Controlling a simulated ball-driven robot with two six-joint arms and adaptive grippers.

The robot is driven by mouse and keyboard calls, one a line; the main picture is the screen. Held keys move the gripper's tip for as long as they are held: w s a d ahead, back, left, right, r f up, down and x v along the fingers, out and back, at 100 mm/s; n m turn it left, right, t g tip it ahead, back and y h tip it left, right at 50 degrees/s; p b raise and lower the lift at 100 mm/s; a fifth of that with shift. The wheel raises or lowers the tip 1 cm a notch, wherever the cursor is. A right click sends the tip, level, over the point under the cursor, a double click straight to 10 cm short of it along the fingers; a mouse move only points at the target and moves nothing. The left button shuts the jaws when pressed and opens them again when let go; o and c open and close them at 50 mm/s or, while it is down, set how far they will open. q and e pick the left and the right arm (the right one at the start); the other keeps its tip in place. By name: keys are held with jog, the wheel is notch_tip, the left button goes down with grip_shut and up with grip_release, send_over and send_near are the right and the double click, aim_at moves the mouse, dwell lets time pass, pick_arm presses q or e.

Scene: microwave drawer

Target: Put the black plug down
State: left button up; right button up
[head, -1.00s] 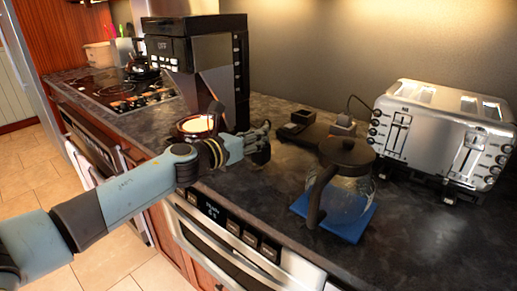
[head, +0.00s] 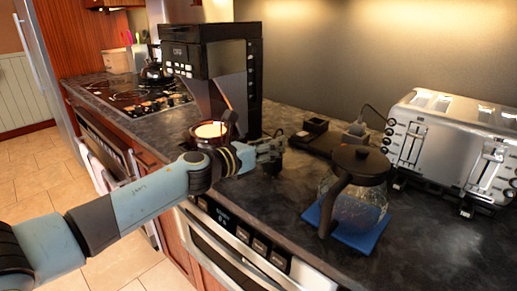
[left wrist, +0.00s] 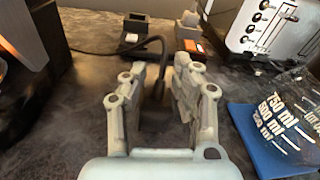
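The black plug (left wrist: 155,118) shows as a dark shape between the fingers of my left gripper (left wrist: 160,85) in the left wrist view. A black cord rises from it and bends away to the left. The fingers look closed against its sides, though its lower part is hard to make out. In the head view, my left gripper (head: 270,150) is low over the dark countertop (head: 275,195), between the coffee machine and the glass carafe. I cannot tell whether the plug touches the counter. My right gripper is in neither view.
A coffee machine (head: 215,60) stands behind my left arm. A glass carafe (head: 352,205) stands on a blue mat (head: 375,237) to the right. A dark base (head: 315,140) and grey plug (head: 355,129) lie behind. A silver toaster (head: 450,150) is far right.

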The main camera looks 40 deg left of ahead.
pick_arm(q)
jog(key=s, duration=0.3)
jog(key=s+b, duration=0.1)
jog(key=s, duration=0.1)
jog(key=shift+s+a, duration=0.2)
jog(key=shift+a, duration=0.2)
jog(key=s+b, duration=0.2)
jog(key=s, duration=0.1)
jog(key=s+a+b, duration=0.1)
jog(key=s, duration=0.1)
jog(key=shift+r, duration=0.15)
jog(key=shift+s+r+b, duration=0.4)
jog(key=shift+s+b, duration=0.3)
